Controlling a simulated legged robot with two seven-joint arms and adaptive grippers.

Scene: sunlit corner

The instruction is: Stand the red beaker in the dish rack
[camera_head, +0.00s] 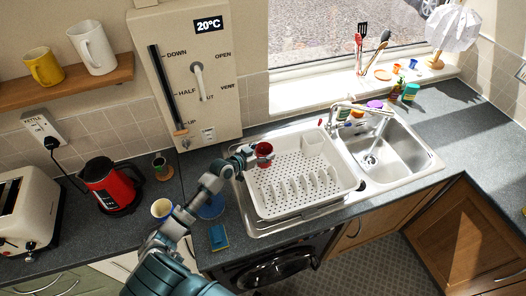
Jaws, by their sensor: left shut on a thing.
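The red beaker (264,149) is a small red cup at the back left of the dish rack. My left gripper (254,154) is shut on it, coming in from the left. The white dish rack (339,179) sits on the drainer side of the sink, with a row of upright dividers and a holey floor. The beaker is over the rack's back-left corner. I cannot tell whether it touches the rack floor. My right gripper is not in view.
The sink basin (398,150) and tap (350,106) lie right of the rack. A red kettle (107,184), a cream toaster (25,212), a yellow-and-white cup (161,208) and a blue sponge (219,238) are on the left worktop. The worktop at the right is mostly clear.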

